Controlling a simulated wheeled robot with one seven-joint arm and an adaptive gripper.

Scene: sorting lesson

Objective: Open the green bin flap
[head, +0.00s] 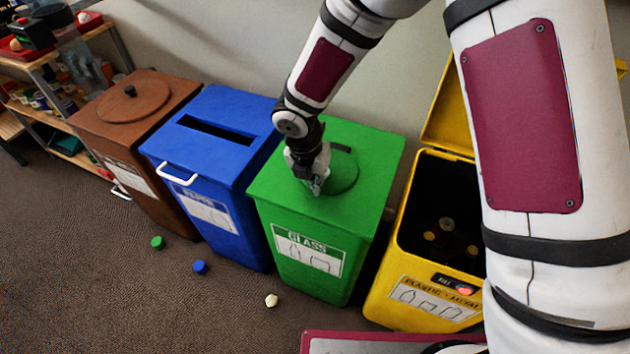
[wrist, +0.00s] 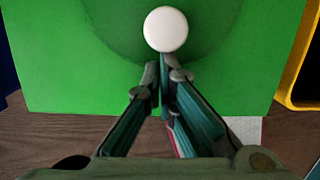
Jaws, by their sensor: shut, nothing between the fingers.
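The green bin (head: 290,215), labelled GLASS, stands between the blue and yellow bins. A round, darker green flap (head: 344,175) lies flat in its lid, with a dark strip at its far edge; the flap also shows in the wrist view (wrist: 115,42). A white round knob (wrist: 166,29) sits on the flap in the wrist view; in the head view my gripper hides it. My gripper (head: 316,190) is over the near part of the flap, pointing down. Its fingertips (wrist: 163,62) are together, empty, just beside the knob; I cannot tell whether they touch it.
The blue bin (head: 215,165) with a slot and white handle is on the left, the brown bin (head: 120,130) beyond it. The yellow bin (head: 405,225) on the right has its lid up. A green cap (head: 158,243), blue cap (head: 200,267) and pale piece (head: 271,300) lie on the floor.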

